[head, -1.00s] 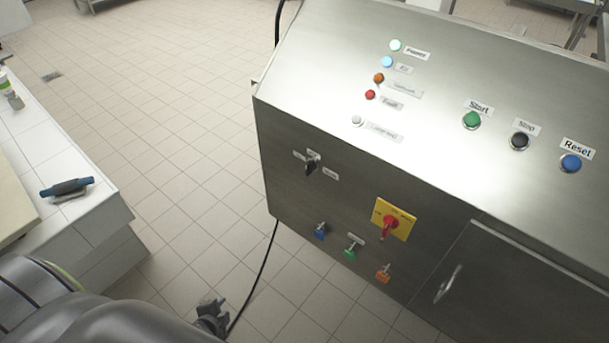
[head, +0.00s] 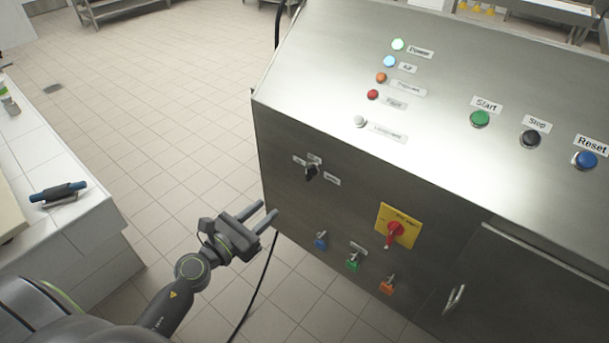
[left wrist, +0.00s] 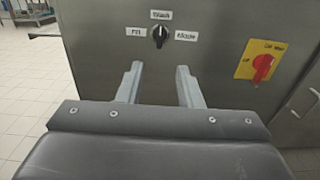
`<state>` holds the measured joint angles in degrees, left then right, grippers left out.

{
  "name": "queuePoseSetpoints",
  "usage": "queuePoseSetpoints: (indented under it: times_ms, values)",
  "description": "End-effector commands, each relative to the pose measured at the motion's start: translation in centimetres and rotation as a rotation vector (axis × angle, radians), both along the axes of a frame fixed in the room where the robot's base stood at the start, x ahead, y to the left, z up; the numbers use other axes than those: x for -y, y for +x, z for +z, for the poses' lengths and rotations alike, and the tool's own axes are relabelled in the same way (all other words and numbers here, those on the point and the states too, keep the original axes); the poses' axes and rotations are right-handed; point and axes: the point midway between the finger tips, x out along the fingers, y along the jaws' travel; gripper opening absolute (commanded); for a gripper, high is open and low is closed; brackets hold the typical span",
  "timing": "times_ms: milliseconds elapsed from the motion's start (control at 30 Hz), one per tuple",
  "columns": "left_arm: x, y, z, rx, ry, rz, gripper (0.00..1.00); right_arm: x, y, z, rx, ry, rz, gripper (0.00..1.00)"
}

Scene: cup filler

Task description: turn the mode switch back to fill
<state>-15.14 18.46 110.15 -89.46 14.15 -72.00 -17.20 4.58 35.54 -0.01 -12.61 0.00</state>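The mode switch (head: 311,173) is a small black knob on the steel cabinet's front face, with three small labels around it. In the left wrist view the knob (left wrist: 159,36) has "Fill" on its left, "Wash" above and a third label, hard to read, on its right. Its pointer stands roughly upright, towards "Wash". My left gripper (head: 267,217) is open and empty, below and left of the switch in the head view. In the left wrist view its two fingers (left wrist: 158,84) point towards the panel, below the knob and apart from it. My right gripper is not in view.
A red rotary switch on a yellow plate (head: 411,219) sits right of the mode switch. Blue, green and orange fittings (head: 353,262) hang low on the panel. Start (head: 480,118), Stop and Reset buttons are on the sloped top. A white counter (head: 60,200) stands left.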

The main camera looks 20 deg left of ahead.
Motion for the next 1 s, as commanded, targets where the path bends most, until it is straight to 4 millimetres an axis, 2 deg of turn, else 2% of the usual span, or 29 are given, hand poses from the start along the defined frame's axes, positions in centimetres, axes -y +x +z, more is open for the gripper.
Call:
queuePoseSetpoints:
  times_ms: [200, 600, 800, 1000]
  values:
    - [1.3, 4.2, 0.4, 0.001, -0.005, -0.001, 0.33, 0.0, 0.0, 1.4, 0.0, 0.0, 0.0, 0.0]
    - [3.5, 11.9, 0.1, -0.001, -0.007, -0.001, 0.33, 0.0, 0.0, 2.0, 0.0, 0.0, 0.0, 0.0]
    - [4.1, 14.3, 0.0, -0.002, -0.006, 0.0, 0.33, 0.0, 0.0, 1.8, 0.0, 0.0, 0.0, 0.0]
    - [4.4, 15.1, 0.0, -0.003, -0.006, 0.0, 0.33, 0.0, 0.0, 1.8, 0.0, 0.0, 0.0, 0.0]
